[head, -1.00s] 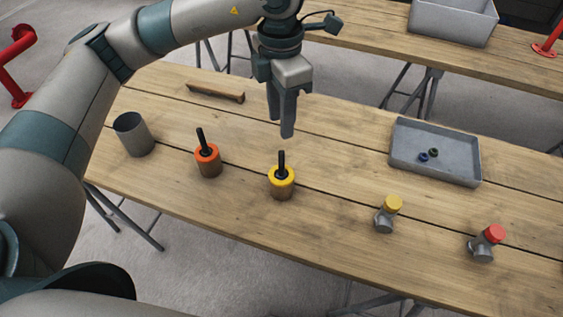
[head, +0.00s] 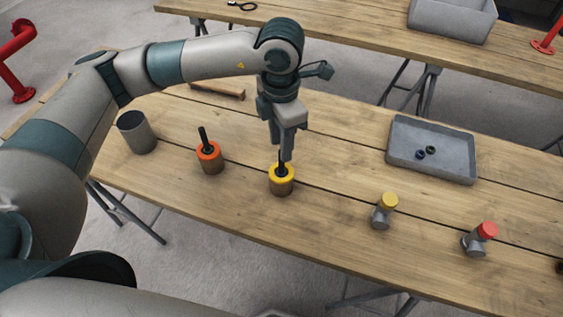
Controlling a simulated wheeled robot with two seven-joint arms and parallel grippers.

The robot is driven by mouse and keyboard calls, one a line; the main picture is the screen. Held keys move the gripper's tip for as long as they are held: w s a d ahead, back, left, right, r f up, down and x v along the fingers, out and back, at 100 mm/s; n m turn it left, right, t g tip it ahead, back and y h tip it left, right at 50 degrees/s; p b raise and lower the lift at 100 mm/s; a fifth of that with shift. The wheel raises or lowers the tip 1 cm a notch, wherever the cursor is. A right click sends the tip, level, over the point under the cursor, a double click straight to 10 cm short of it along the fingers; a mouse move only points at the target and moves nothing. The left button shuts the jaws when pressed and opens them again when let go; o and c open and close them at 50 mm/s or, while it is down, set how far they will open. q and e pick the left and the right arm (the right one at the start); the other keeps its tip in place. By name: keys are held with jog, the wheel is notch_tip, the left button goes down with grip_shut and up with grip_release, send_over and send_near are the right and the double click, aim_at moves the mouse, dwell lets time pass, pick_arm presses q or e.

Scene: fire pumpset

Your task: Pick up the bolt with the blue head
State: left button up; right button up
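Two small dark pieces lie in the grey tray (head: 460,172) at the right. One looks blue (head: 420,154); the other (head: 432,149) looks darker. They are too small to tell whether they are bolts. My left gripper (head: 284,156) points down over the yellow-topped cylinder (head: 281,184), well left of the tray. Its fingertips are at the upper end of the black peg standing in that cylinder and partly hide it. I cannot tell whether the fingers are shut on the peg. My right gripper is not in view.
An orange-topped cylinder (head: 210,161) with a black peg and a grey cup (head: 137,133) stand to the left. A yellow-capped fitting (head: 382,212) and a red-capped fitting (head: 478,241) stand front right. A wooden block (head: 217,91) lies behind. A grey bin (head: 452,18) sits on the far table.

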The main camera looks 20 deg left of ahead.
aim_at(281, 171)
pick_arm(q)
jog(key=shift+f+p, duration=0.35)
jog(key=shift+p, duration=0.1)
notch_tip(281, 171, down, 4)
jog(key=shift+w+r+p, duration=0.1)
jog(key=shift+p, duration=0.85)
jog(key=shift+f, duration=0.3)
grip_shut()
